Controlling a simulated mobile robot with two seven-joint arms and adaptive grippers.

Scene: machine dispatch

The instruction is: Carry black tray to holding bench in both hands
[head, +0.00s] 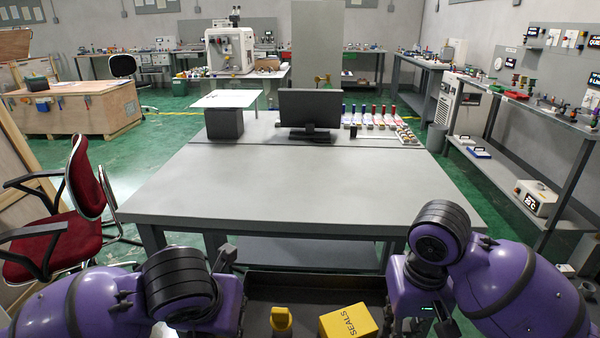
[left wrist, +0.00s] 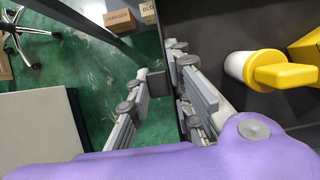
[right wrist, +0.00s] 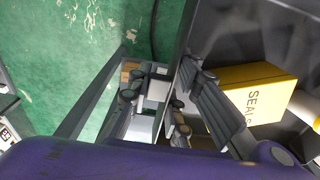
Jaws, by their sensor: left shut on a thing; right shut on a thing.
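The black tray (head: 308,292) is low in front of me at the bottom of the head view, its near part cut off. It holds a yellow box marked SEALS (head: 347,322) and a white container with a yellow top (head: 281,319). My left gripper (left wrist: 172,88) is shut on the tray's left wall, with the wall between its fingers. My right gripper (right wrist: 165,92) is shut on the tray's right wall. A large grey bench (head: 310,195) stands just beyond the tray. Its top is higher in the picture, and its front middle is bare.
A monitor (head: 310,108), a dark box with a white panel (head: 225,122) and rows of small coloured items stand along the bench's back. A red chair (head: 85,185) is at the left. Shelving (head: 520,105) runs along the right. Green floor shows on both sides.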

